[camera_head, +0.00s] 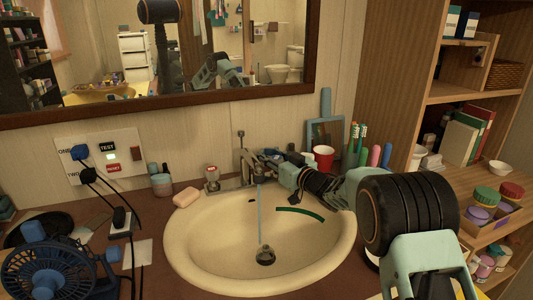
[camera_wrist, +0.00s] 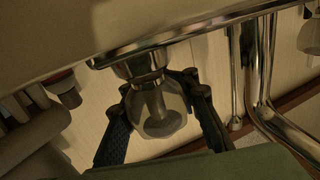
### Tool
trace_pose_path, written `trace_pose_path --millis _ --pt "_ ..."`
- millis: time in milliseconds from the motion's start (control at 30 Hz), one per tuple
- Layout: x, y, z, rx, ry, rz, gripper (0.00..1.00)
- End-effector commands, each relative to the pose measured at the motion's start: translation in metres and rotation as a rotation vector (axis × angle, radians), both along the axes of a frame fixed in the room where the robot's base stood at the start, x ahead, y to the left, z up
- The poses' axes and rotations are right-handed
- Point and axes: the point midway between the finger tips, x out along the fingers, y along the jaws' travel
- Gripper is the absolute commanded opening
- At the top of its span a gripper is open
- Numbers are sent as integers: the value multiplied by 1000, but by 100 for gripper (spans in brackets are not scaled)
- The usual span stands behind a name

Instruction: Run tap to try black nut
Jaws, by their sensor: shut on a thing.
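A chrome tap (camera_head: 235,183) stands at the back of the cream sink (camera_head: 187,252). A thin pale-blue stream of water (camera_head: 260,218) runs from its spout toward the dark drain (camera_head: 265,257). The left tap handle (camera_head: 211,180) has a red mark and is free. My gripper (camera_head: 262,162) reaches in from the right at the tap's right side. In the wrist view, my gripper (camera_wrist: 160,88) is shut on a clear tap knob (camera_wrist: 160,112), one dark finger on each side. I cannot make out a black nut.
Soap (camera_head: 185,198) lies left of the sink. A red cup (camera_head: 323,158) and toothbrushes (camera_head: 356,140) stand behind my arm. A blue fan (camera_head: 48,265) and black cords (camera_head: 105,186) are at left. Shelves (camera_head: 465,85) stand at right. A dark green curved strip (camera_head: 301,213) shows in the basin.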

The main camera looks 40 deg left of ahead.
Motion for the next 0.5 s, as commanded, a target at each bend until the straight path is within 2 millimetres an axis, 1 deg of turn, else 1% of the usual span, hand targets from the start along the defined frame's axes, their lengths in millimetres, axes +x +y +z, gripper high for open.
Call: trace_pose_path --millis 67,100,233,500 --pt "0 -1 -4 -5 3 -1 0" --pt "0 -1 -4 -5 3 -1 22" --pt "0 -1 -3 -4 1 -1 36" --pt "0 0 -1 -1 -1 -1 37"
